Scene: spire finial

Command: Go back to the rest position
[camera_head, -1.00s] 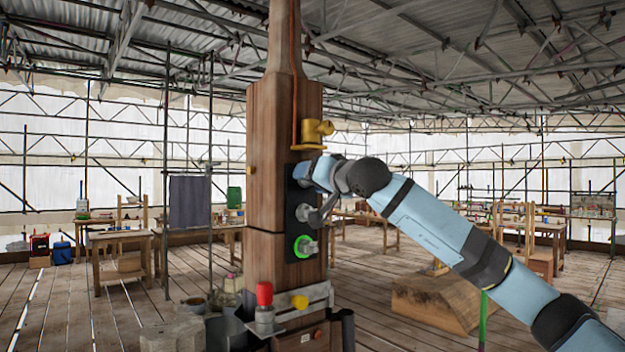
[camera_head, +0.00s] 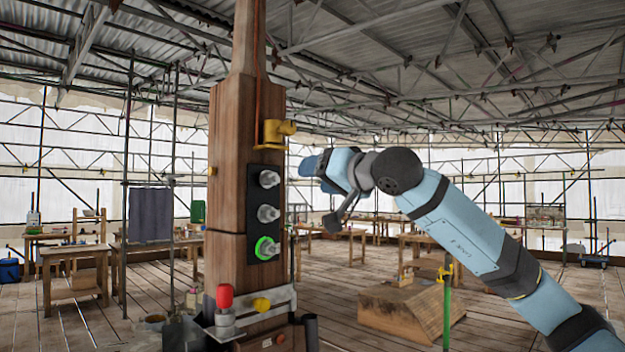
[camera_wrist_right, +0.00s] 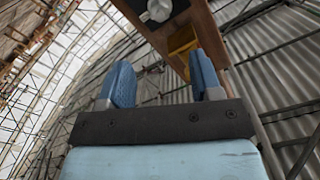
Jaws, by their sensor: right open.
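A wooden spire post (camera_head: 226,170) stands left of centre in the head view. A black panel (camera_head: 254,228) on it carries a column of three grey knobs (camera_head: 268,213); the lowest has a green ring (camera_head: 262,248). My right gripper (camera_head: 312,166) is to the right of the post and appears clear of the panel in the head view. In the right wrist view (camera_wrist_right: 162,80) its two blue fingers are spread with nothing between them. The post (camera_wrist_right: 205,30) and a grey knob (camera_wrist_right: 155,10) show beyond the fingertips. My left gripper is not in view.
A yellow fitting (camera_head: 275,132) sits on the post above the panel. A bracket with a red knob (camera_head: 225,296) and a yellow knob (camera_head: 262,305) is below. A wooden block (camera_head: 400,310) and a green pole (camera_head: 447,310) stand under my right arm. Workbenches (camera_head: 80,260) are further back.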

